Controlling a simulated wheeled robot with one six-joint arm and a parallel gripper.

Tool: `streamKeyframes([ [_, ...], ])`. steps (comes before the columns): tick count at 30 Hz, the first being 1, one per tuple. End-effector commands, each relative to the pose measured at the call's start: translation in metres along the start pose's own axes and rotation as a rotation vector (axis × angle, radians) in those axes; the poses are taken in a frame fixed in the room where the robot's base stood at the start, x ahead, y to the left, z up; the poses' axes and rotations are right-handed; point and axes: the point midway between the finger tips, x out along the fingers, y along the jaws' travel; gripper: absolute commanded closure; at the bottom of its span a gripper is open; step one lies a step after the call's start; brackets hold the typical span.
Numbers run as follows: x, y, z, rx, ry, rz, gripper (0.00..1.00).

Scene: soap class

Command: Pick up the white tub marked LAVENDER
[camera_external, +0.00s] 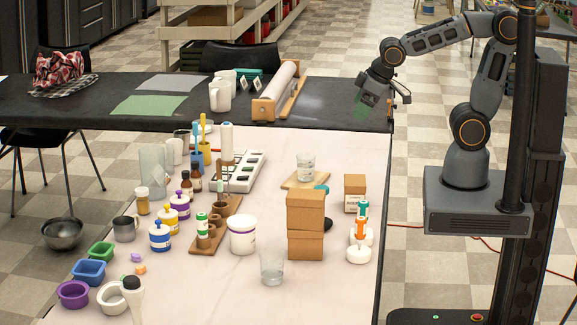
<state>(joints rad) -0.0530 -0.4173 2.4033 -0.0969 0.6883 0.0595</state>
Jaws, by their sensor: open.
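A white tub (243,236) with a thin purple band near its rim stands upright near the middle of the pale table. Its lettering is too small to read, so I cannot tell if it says LAVENDER. My gripper (364,106) is open, raised at the right above the dark far table's edge. It is well apart from the tub, up and to the right of it in the picture. The finger area is small and unclear, with a greenish patch at the tips. No object shows clearly in it.
Stacked cardboard boxes (305,210) stand right of the tub, and a clear glass (272,268) stands in front. A wooden rack (210,236) with small bottles is at its left. Small bottles (360,235) stand near the right edge. Bare table lies at the front right.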

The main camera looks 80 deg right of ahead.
Motion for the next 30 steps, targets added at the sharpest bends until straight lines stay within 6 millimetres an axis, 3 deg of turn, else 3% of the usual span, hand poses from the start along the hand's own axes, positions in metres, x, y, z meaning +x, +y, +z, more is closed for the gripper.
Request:
streamKeyframes([
  [4, 0.051, -0.025, -0.077, -0.101, 0.183, 0.0, 0.0],
  [6, 0.077, -0.046, -0.112, -0.157, 0.283, -0.028, 0.0],
  [9, 0.114, -0.086, -0.151, -0.235, 0.416, -0.102, 0.0],
  [12, 0.149, -0.133, -0.175, -0.308, 0.527, -0.206, 0.0],
  [18, 0.2, -0.214, -0.183, -0.41, 0.669, -0.429, 0.0],
  [21, 0.214, -0.24, -0.179, -0.436, 0.705, -0.515, 0.0],
  [24, 0.222, -0.257, -0.174, -0.452, 0.725, -0.572, 0.0],
  [30, 0.236, -0.268, -0.166, -0.462, 0.737, -0.615, 0.0],
])
